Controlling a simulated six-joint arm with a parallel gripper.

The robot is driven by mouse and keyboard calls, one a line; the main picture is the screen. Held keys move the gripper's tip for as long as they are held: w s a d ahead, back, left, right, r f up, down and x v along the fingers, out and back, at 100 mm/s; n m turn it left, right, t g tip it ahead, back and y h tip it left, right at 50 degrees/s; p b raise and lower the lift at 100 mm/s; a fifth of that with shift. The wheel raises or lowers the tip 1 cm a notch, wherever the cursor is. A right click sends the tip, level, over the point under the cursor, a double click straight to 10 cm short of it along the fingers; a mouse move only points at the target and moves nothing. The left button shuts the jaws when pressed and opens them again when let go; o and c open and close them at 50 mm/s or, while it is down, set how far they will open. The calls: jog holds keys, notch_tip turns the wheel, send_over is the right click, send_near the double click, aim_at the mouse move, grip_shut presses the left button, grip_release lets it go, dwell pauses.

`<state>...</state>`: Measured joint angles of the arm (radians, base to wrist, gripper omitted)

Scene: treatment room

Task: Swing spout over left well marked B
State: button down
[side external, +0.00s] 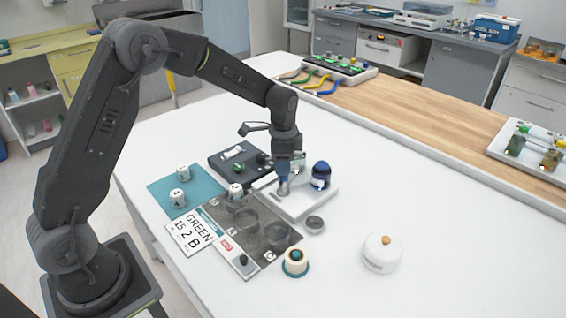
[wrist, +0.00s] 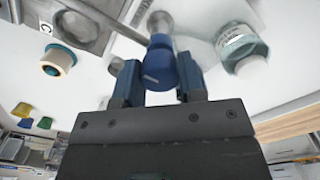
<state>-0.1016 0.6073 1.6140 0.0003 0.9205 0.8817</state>
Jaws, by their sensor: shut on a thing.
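My gripper (side external: 284,186) points down over a white base plate (side external: 305,203) in the side view. In the wrist view its two blue fingers (wrist: 158,85) are closed on a blue knob (wrist: 158,60). A thin metal bar, apparently the spout (wrist: 118,24), runs up and left from near the knob toward a metal panel. In the side view the grey panel (side external: 262,226) has round wells, one nearer the back (side external: 245,220) and one nearer the front (side external: 277,233). A tag (wrist: 45,28) by the panel reads C. I cannot make out the B mark.
A sign (side external: 192,233) reads GREEN 15 2 B. A cream-and-teal round piece (side external: 295,262), a small grey cup (side external: 315,224) and a white domed jar (side external: 381,252) stand in front.

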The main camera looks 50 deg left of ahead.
jog(key=m, duration=0.4)
jog(key=shift+m, duration=1.8)
jog(key=c, duration=0.7)
grip_release()
notch_tip(320, 180, up, 14)
jog(key=shift+f, duration=0.1)
